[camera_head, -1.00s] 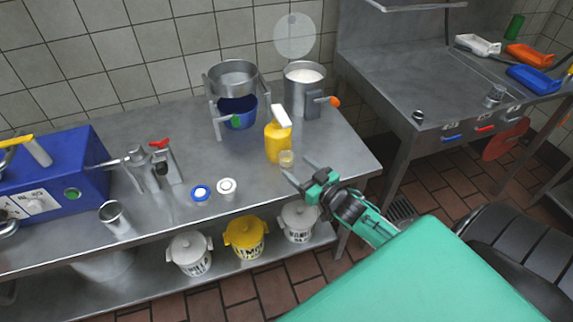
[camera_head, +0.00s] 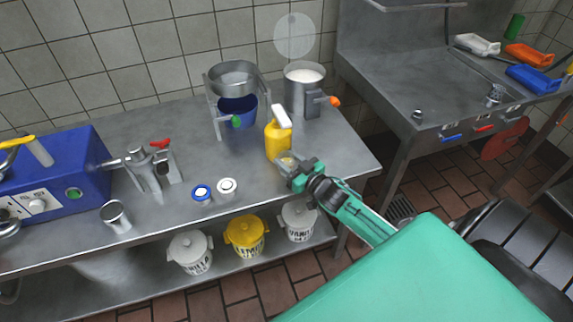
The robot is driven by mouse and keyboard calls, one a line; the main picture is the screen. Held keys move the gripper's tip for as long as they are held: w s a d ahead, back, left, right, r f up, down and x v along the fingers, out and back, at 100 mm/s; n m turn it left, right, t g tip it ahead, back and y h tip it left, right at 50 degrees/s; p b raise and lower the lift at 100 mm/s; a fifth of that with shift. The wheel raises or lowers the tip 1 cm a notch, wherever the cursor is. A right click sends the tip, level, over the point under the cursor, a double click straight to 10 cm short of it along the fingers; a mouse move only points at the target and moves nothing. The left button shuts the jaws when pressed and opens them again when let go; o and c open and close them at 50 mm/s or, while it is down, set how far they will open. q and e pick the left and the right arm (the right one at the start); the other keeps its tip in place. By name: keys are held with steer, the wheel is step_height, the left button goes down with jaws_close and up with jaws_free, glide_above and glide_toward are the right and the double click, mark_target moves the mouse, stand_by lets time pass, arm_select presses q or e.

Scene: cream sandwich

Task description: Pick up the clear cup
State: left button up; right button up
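The small clear cup (camera_head: 287,159) stands on the steel table in front of the yellow bottle with a white top (camera_head: 278,140). It is mostly hidden by my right gripper. My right gripper (camera_head: 287,165) reaches in from the lower right, with its fingertips at the cup. The fingers are too small and overlapped to show whether they are shut on it. My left gripper is not in view.
A blue-lidded jar (camera_head: 202,194) and a white-lidded jar (camera_head: 227,187) stand left of the cup. Behind are a steel container of white cream (camera_head: 304,76) and a stand with a blue bucket (camera_head: 237,110). The table's right end is clear.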

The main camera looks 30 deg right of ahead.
steer(key=shift+c, duration=1)
